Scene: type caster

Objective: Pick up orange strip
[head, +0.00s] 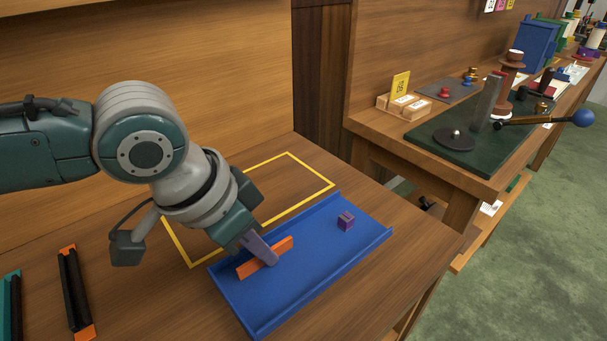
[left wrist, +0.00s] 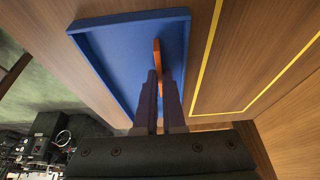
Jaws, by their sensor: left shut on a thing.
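The orange strip (head: 245,267) is at the left part of the blue tray (head: 330,260), standing on its narrow edge. My left gripper (head: 262,252) is shut on the orange strip near its middle, with the fingers crossing it from above. In the left wrist view, the orange strip (left wrist: 156,52) sits between the two fingertips (left wrist: 162,85), over the blue tray (left wrist: 115,50). I cannot tell whether the strip touches the tray floor. My right gripper is in neither view.
A small purple block (head: 346,220) lies in the tray's right part. A yellow outline (head: 312,168) marks the table behind the tray. A black bar with orange ends (head: 75,290) and a teal-ended one (head: 12,305) lie at left. A second bench (head: 440,160) with tools stands at right.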

